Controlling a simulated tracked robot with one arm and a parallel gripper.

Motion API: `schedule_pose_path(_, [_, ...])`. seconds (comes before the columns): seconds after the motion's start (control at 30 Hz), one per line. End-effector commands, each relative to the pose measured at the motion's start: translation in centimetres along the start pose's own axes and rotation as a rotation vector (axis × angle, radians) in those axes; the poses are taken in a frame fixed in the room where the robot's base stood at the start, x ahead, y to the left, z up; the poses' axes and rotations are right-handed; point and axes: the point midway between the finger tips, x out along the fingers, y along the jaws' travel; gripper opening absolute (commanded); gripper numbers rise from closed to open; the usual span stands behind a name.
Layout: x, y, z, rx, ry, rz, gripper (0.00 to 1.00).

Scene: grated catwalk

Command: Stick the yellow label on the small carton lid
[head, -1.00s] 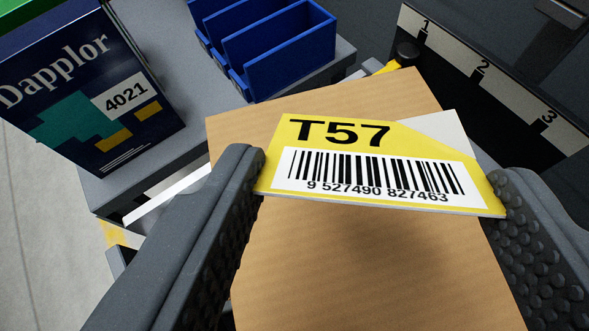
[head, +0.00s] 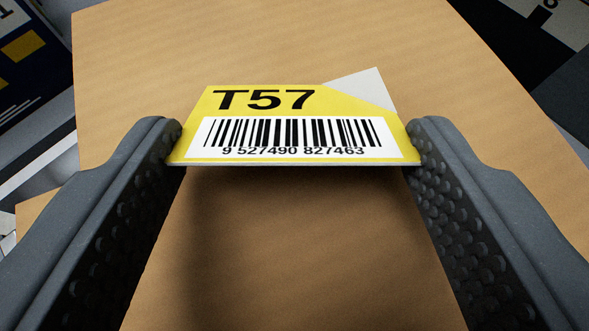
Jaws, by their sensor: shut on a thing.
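The yellow label (head: 265,101) is marked T57 and carries a barcode on a white panel. Its far right corner is folded or peeled back and shows white-grey. My gripper (head: 295,143) is shut on the label, one dark finger at each side edge. The carton lid (head: 300,40) is plain brown cardboard and fills most of the view beneath and beyond the label. A dark shadow lies on the cardboard just under the label's near edge. I cannot tell whether the label's far edge touches the lid.
A dark blue box (head: 25,60) with yellow patches shows at the upper left, beyond the carton's edge. A dark panel with a pale numbered strip (head: 560,22) is at the upper right. The cardboard around the label is bare.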

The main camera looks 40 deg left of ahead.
Motion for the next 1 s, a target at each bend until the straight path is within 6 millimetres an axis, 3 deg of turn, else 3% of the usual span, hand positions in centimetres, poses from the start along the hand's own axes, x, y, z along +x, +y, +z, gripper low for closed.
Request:
schedule_pose_path(0.37, [0.3,0.1,0.6,0.001,0.0,0.001,0.41])
schedule_pose_path(0.4, [0.3,0.1,0.6,0.001,0.0,0.001,0.67])
schedule_pose_path(0.47, [0.3,0.1,0.6,0.001,0.0,0.001,0.84])
schedule_pose_path(0.5, [0.3,0.1,0.6,0.001,0.0,0.002,0.87])
schedule_pose_path(0.8, [0.2,0.1,0.6,0.001,0.0,0.002,0.87])
schedule_pose_path(1.0, [-1.1,0.1,0.5,0.001,-0.002,0.002,0.87])
